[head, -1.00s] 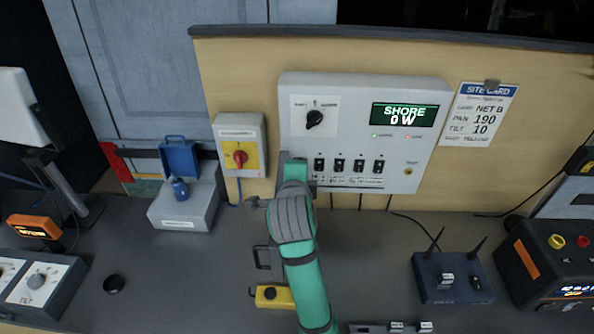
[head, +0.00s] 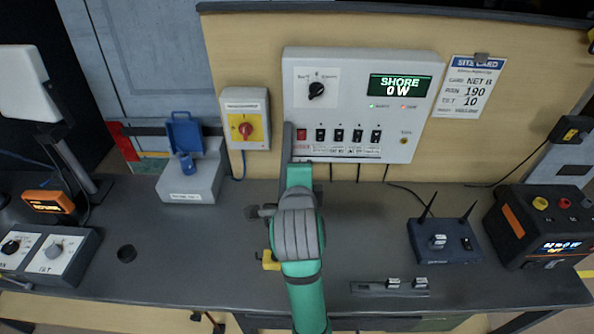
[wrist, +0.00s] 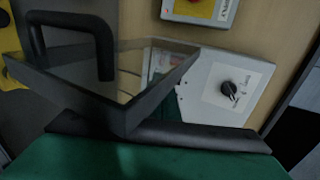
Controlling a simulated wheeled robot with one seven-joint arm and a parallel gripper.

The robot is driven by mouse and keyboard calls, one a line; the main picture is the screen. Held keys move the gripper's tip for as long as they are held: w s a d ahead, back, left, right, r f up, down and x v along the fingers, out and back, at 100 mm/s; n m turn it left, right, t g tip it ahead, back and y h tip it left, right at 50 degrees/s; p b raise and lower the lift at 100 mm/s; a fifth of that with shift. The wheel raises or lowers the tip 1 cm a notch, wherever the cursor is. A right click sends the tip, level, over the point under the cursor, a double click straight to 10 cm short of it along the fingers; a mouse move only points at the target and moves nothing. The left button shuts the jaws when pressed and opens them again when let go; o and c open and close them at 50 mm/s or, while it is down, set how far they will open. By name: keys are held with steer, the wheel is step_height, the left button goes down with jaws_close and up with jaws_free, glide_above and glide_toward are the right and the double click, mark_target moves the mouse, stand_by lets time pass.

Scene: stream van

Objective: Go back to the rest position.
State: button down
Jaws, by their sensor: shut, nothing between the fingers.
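My green arm reaches up from the bottom of the head view, with its grey joint over the middle of the bench. My gripper (head: 252,212) shows as a small dark end left of that joint. It is shut and appears empty, above the bench and left of my arm. Its fingertips are hard to make out. My arm covers the bench below it and part of the panel's left edge. In the wrist view, a dark U-shaped handle (wrist: 75,22) and a dark-rimmed, glassy part (wrist: 125,95) are close to the camera.
The grey power panel (head: 425,60) reads SHORE 0 W. The red-and-yellow switch (head: 246,102) is left of it. A yellow item (head: 270,264) is partly hidden by my arm. A router (head: 440,243) and black power unit (head: 520,235) stand right; a grey box (head: 190,185) stands left.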

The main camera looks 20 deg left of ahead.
steer(key=shift+f, duration=0.1)
stand_by(0.3)
